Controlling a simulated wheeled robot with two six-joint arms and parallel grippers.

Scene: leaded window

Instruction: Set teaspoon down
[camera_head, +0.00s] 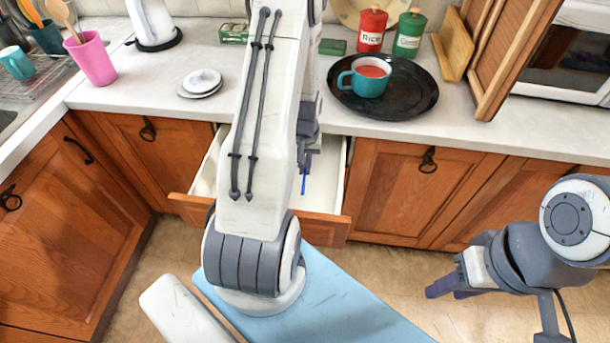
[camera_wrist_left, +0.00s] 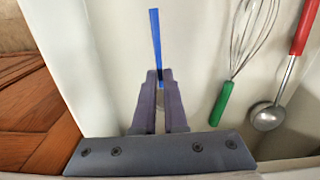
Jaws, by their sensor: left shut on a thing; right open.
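My left gripper (camera_wrist_left: 159,76) is shut on a thin blue-handled piece, which I take to be the teaspoon (camera_wrist_left: 155,38). Its blue handle sticks out past the fingertips in the left wrist view; its other end is mostly hidden between the fingers. In the head view the blue handle (camera_head: 303,185) shows below my left gripper (camera_head: 308,150), over the open drawer (camera_head: 328,180). I cannot tell whether the teaspoon touches the drawer floor. My right gripper (camera_head: 456,287) is open and empty, low at the right, away from the drawer.
Inside the drawer, a whisk (camera_wrist_left: 224,104) with a green handle and a red-handled ladle (camera_wrist_left: 268,117) lie right of the gripper. On the counter are a black tray (camera_head: 420,100) with a teal mug (camera_head: 368,85), stacked white saucers (camera_head: 202,82) and a pink cup (camera_head: 93,62).

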